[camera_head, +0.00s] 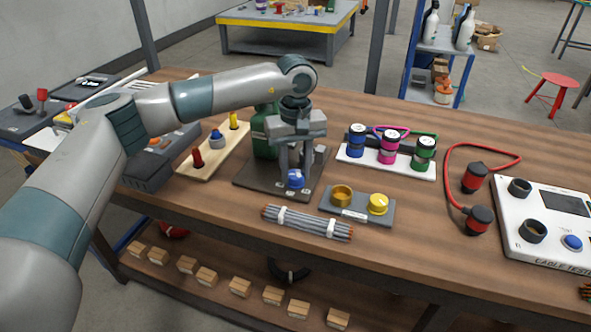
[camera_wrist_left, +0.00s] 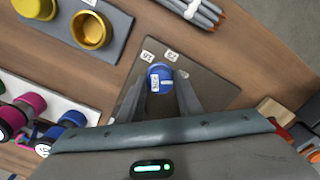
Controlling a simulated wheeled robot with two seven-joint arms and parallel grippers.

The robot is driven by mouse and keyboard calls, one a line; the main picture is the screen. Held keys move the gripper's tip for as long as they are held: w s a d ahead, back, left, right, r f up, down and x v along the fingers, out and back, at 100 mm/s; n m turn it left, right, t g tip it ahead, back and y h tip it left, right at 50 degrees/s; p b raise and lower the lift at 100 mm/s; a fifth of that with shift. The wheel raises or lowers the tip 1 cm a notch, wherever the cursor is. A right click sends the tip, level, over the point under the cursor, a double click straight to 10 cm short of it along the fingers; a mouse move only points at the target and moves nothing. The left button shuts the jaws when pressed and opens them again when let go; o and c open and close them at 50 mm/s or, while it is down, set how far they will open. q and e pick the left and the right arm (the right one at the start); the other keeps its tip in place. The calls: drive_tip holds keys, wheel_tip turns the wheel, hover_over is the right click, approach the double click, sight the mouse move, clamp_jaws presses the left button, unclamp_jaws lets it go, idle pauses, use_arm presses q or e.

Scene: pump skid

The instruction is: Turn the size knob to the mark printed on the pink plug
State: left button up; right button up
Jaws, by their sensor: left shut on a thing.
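The blue size knob (camera_head: 295,181) sits at the front of a dark base plate (camera_head: 250,181) that carries a green machine (camera_head: 263,132). My left gripper (camera_head: 295,172) points down and is shut on the knob. In the left wrist view the knob (camera_wrist_left: 160,77) sits between the fingertips, with a small white label on it. The pink plug (camera_head: 389,146) stands between a blue and a green plug on a white strip. Its printed mark is not legible. My right gripper is out of view.
A board with coloured pegs (camera_head: 215,148) is to the left. The cable tester (camera_head: 545,250) and red-corded plugs (camera_head: 475,180) are to the right.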

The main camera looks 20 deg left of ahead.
sight(296, 174)
use_arm(q)
drive_tip(key=o, duration=1)
drive_tip(key=shift+o, duration=0.2)
drive_tip(key=shift+r, duration=0.1)
drive_tip(key=shift+r, duration=0.4)
wheel_tip(296, 174, up, 16)
drive_tip(key=b, duration=0.1)
drive_tip(key=shift+r, duration=0.2)
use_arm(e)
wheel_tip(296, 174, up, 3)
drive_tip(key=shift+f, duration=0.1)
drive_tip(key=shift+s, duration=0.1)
